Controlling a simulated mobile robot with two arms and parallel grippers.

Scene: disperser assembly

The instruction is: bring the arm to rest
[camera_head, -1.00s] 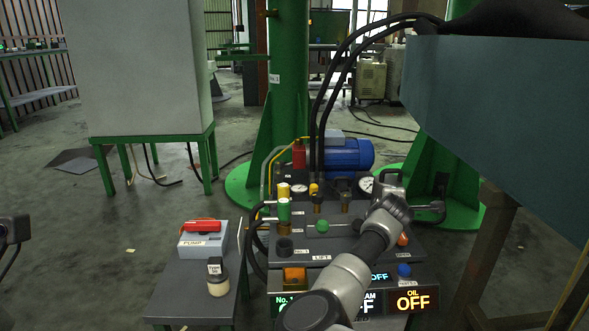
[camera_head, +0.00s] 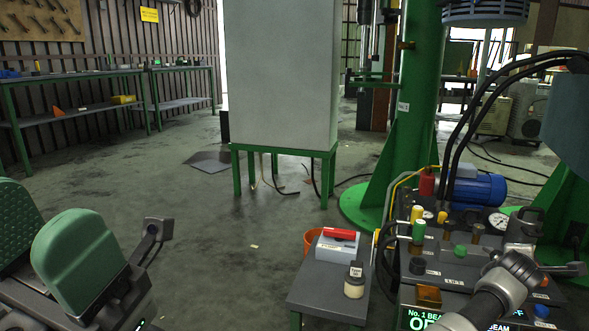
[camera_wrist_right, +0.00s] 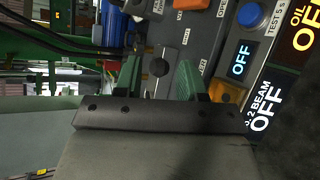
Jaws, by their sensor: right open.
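My right arm (camera_head: 490,300) reaches from the bottom over the right part of the control panel (camera_head: 445,262). My right gripper (camera_wrist_right: 160,82) shows two green fingers spread apart with nothing between them, over the dark panel face. In the wrist view a black knob (camera_wrist_right: 164,61) shows just past the fingers, and a blue button (camera_wrist_right: 236,18) lies to the right of them. Whether the fingers touch the panel cannot be told. In the head view the fingers are too small to make out.
A small side table (camera_head: 325,290) holds a grey box with a red top (camera_head: 343,244) and a jar (camera_head: 354,282). A green column (camera_head: 413,110) and blue motor (camera_head: 480,188) stand behind the panel. The middle floor is clear.

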